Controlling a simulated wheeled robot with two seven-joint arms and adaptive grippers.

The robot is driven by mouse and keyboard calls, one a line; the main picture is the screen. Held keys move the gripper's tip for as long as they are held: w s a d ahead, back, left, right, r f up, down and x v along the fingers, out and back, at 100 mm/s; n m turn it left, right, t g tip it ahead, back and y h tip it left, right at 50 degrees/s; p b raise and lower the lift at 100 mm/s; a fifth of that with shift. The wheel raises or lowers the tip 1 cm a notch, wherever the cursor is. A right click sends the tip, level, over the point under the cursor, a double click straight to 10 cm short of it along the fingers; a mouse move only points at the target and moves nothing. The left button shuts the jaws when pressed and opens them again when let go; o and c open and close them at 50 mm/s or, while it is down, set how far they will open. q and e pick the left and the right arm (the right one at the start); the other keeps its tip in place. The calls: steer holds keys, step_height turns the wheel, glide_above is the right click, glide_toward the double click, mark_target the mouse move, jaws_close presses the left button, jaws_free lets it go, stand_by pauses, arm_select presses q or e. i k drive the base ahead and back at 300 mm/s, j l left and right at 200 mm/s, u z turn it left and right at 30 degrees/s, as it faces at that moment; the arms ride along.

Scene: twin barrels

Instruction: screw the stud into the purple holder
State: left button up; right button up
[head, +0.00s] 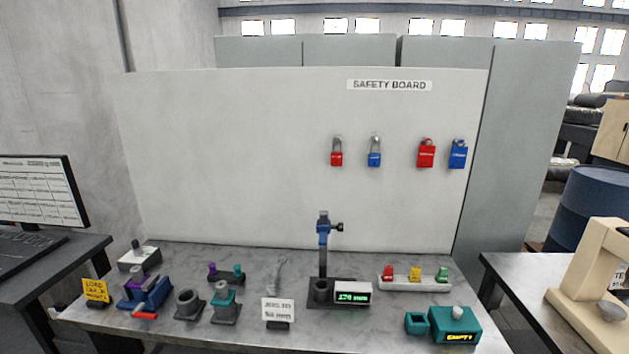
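A purple part (135,284), which looks like the purple holder, sits at the blue vise (154,292) with a red handle at the left of the bench. Its opening is too small to make out. A dark rack (226,278) behind and to the right carries a small purple piece (212,268) and a small teal piece (238,270). They may be studs, but I cannot tell at this size. A teal part (224,297) stands on a dark base in front of the rack. Neither of my grippers is in view.
A grey cup (188,300) stands between the vise and the teal part. A blue-headed stand (323,235) with a display (353,293) is mid-bench. A teal box (455,325) reads "EMPTY". A yellow sign (95,290) is at left. Bare bench (400,306) lies right of the display.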

mark_target(139, 278)
steer(key=u, duration=1.3)
